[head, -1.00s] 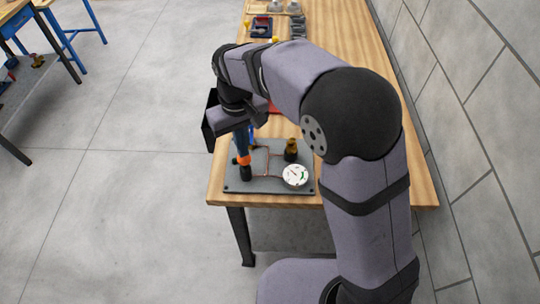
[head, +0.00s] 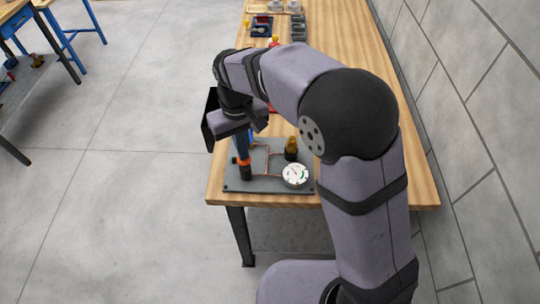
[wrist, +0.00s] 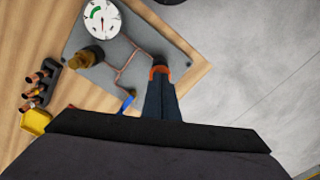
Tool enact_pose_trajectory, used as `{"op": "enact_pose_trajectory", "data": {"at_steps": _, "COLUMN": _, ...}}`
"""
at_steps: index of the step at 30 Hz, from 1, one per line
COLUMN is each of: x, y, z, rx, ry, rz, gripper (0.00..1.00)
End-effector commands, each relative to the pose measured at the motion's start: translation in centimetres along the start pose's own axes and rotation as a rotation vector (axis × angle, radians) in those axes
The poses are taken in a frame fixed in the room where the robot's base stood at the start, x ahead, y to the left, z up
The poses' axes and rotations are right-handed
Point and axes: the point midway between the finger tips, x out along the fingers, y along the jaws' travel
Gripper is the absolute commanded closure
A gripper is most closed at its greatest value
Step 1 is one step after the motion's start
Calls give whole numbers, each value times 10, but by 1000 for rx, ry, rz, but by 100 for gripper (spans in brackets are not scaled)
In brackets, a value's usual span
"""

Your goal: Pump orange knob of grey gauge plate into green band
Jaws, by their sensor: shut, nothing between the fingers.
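The grey gauge plate (head: 270,186) lies at the near end of the wooden bench. Its white round gauge (head: 296,174) has a green band and a needle; it also shows in the wrist view (wrist: 102,20). I cannot read the needle against the band surely. The orange knob (head: 244,161) sits on a dark upright body at the plate's left. My gripper (head: 243,153) is shut and empty, pointing down directly over the knob. In the wrist view the fingertips (wrist: 160,80) meet the orange knob (wrist: 159,71); whether they touch is unclear.
A brass fitting (head: 291,148) and thin copper tubing (head: 266,160) stand on the plate. A blue handle (wrist: 127,103) lies close beside my fingers. A dark rack (wrist: 40,84) and yellow bin (wrist: 35,121) sit on the bench beyond the plate.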

Motion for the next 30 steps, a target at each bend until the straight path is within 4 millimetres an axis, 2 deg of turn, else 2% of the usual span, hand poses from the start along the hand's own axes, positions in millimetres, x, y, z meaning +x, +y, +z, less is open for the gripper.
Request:
{"op": "enact_pose_trajectory", "data": {"at_steps": 11, "x": 16, "y": 0, "z": 1, "rx": 0, "ry": -5, "rz": 0, "gripper": 100}}
{"op": "enact_pose_trajectory", "data": {"at_steps": 15, "x": 14, "y": 0, "z": 1, "rx": 0, "ry": -4, "rz": 0, "gripper": 100}}
{"op": "enact_pose_trajectory", "data": {"at_steps": 20, "x": 5, "y": 0, "z": 1, "rx": 0, "ry": -4, "rz": 0, "gripper": 100}}
{"op": "enact_pose_trajectory", "data": {"at_steps": 30, "x": -26, "y": 0, "z": 1, "rx": 0, "ry": -3, "rz": 0, "gripper": 100}}
